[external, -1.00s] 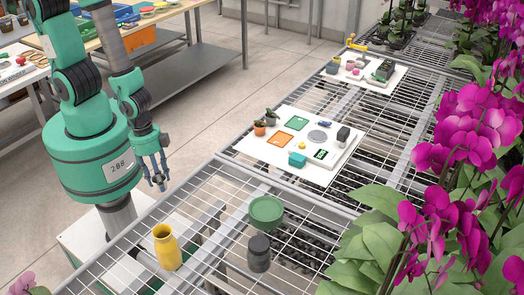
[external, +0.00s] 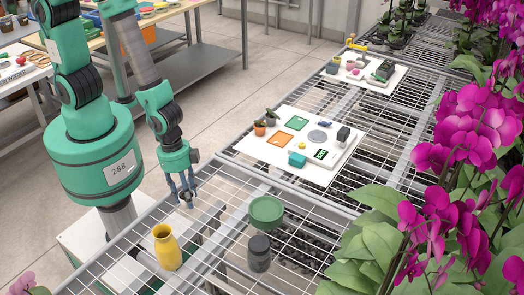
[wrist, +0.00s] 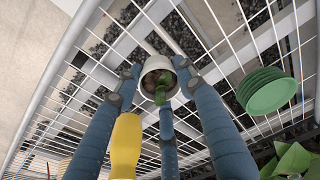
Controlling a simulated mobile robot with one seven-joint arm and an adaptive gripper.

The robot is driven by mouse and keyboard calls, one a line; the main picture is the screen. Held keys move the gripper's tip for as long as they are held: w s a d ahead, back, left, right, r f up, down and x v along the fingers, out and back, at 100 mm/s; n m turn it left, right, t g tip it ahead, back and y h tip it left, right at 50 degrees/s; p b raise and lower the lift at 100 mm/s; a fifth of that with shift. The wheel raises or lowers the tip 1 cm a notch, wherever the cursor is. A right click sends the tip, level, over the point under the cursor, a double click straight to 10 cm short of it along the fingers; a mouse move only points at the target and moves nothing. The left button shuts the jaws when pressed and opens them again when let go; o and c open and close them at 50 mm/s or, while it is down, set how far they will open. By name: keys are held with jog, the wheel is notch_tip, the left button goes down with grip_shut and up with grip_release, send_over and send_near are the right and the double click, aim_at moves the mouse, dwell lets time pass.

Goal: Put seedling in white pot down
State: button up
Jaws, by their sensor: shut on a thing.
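My gripper (external: 184,192) points down over the near left part of the wire bench. In the wrist view its blue fingers (wrist: 157,85) are shut around a small white pot (wrist: 153,63). A green seedling (wrist: 160,93) with dark soil shows in the pot's mouth. In the external view the pot (external: 187,196) is small and partly hidden between the fingers. I cannot tell whether its base touches the mesh.
A yellow bottle (external: 167,247) stands close in front of my gripper. A white board (external: 250,148) with several small items lies farther back. Orchids (external: 430,215) line the right side.

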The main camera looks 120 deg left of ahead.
aim_at(193, 197)
jog(key=w, duration=0.4)
jog(key=shift+f, duration=0.2)
jog(key=shift+f+b, duration=0.85)
jog(key=shift+f, duration=0.85)
jog(key=shift+f, duration=0.15)
jog(key=o, duration=1.2)
jog(key=r+p, duration=0.1)
jog(key=r, duration=0.3)
jog(key=s+r+p, duration=0.1)
jog(key=r, duration=0.3)
jog(key=r+p, duration=0.1)
jog(key=r, duration=0.3)
jog(key=shift+s+a+r, duration=0.1)
jog(key=shift+s+a, duration=0.05)
jog(key=shift+s, duration=0.15)
